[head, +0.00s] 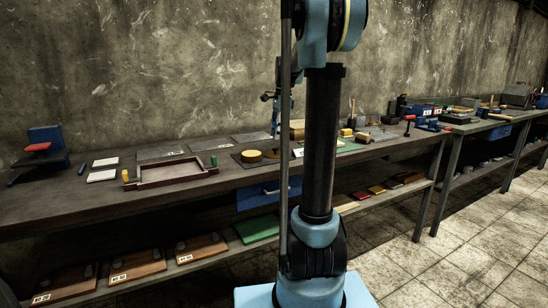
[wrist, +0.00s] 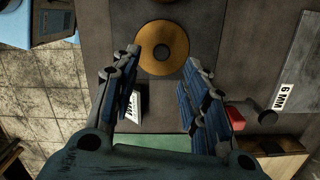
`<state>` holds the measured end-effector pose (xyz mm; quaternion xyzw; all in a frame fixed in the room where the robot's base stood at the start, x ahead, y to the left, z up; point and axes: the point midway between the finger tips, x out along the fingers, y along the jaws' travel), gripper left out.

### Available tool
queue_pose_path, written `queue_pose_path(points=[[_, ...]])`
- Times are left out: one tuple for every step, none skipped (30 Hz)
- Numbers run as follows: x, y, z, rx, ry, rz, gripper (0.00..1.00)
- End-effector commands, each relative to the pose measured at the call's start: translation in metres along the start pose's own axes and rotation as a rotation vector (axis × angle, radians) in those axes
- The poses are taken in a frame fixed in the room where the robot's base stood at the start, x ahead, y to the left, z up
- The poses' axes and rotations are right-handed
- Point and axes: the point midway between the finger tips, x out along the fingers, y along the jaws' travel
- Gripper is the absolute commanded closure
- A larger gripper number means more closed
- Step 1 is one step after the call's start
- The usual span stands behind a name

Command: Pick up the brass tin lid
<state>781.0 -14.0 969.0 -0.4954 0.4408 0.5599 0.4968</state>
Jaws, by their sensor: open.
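The brass tin lid (wrist: 173,66) is a round golden disc with a small dark centre, lying flat on a dark grey surface at the top middle of the wrist view. A round yellow-brass piece on a dark mat in the head view (head: 252,156) appears to be the same lid. My gripper (wrist: 161,57) is open and empty, seen from above. Its two blue-padded fingers point toward the lid's left and right sides. I cannot tell the height left between fingertips and lid. In the head view my arm hides much of the gripper area.
A white label card (wrist: 132,103) lies below the lid, near the left finger. A red-ended tool (wrist: 240,117) lies beside the right finger. A plate marked "6 MM" (wrist: 293,85) is at right. In the head view a wooden frame (head: 172,182) stands left of the lid on the bench.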

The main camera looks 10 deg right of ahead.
Motion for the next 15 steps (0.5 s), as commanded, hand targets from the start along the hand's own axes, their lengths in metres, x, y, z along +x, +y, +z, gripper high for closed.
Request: queue_pose_path(points=[[0.004, 0.000, 0.000, 0.000, 0.000, 0.000, 0.59], [0.005, 0.000, 0.000, 0.000, 0.000, 0.000, 0.59], [0.007, 0.000, 0.000, 0.000, 0.000, 0.000, 0.59], [0.008, 0.000, 0.000, 0.000, 0.000, 0.000, 0.59], [0.009, 0.000, 0.000, 0.000, 0.000, 0.000, 0.59], [0.011, 0.000, 0.000, 0.000, 0.000, 0.000, 0.59], [0.014, -0.001, 0.001, 0.000, 0.000, 0.000, 0.59], [0.017, -0.001, 0.001, 0.000, 0.000, 0.000, 0.59], [0.022, -0.001, 0.002, 0.000, 0.000, 0.000, 0.59], [0.026, -0.002, 0.003, 0.000, 0.000, 0.000, 0.59], [0.030, -0.002, 0.003, 0.000, 0.000, 0.000, 0.59], [0.036, -0.002, 0.004, 0.001, 0.000, 0.000, 0.59], [0.040, -0.002, 0.005, 0.000, 0.000, 0.000, 0.59], [0.044, -0.002, 0.005, 0.001, 0.000, 0.000, 0.59], [0.048, -0.002, 0.005, 0.001, 0.000, 0.000, 0.59]])
